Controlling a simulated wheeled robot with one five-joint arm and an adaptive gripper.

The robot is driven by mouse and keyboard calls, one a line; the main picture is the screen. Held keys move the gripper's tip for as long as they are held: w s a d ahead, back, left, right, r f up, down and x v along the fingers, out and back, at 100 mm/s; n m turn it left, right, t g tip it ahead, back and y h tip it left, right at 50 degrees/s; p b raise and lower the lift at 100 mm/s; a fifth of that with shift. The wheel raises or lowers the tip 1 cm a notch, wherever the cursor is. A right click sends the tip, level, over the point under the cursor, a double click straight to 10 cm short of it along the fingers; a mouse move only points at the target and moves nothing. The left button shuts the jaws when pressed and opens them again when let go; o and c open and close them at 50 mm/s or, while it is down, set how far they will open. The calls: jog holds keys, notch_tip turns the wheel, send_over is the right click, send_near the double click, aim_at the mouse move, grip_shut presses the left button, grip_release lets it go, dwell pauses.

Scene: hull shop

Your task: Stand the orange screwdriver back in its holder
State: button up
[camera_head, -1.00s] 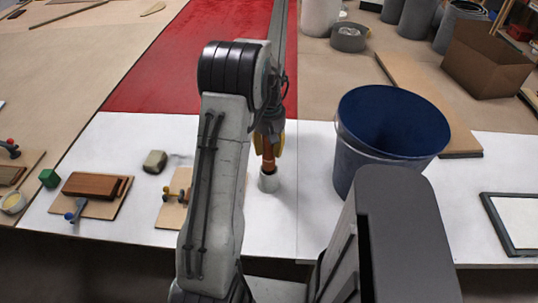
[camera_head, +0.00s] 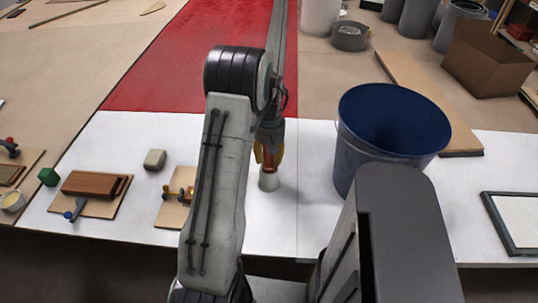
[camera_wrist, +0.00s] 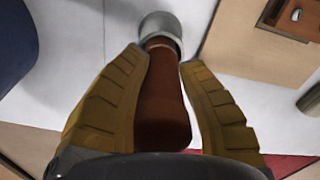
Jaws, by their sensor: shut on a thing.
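The orange screwdriver (camera_wrist: 163,95) shows in the wrist view as a brownish-orange handle between the two yellow fingers of my gripper (camera_wrist: 165,85). My gripper is shut on it. In the head view my gripper (camera_head: 269,156) points down, with a bit of the screwdriver (camera_head: 268,164) showing between the fingers. The pale round holder (camera_head: 268,183) stands on the white tabletop directly below. In the wrist view the handle's far end meets the holder's rim (camera_wrist: 162,24). The shaft is hidden, and how deep it sits in the holder I cannot tell.
A large blue-lined bucket (camera_head: 345,160) stands close on the right of the holder. A wooden board with clamps (camera_head: 172,212) lies to the left, near my arm. White tabletop is clear behind the holder.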

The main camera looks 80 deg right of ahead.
jog(key=o, duration=1.1)
jog(key=shift+c, duration=0.2)
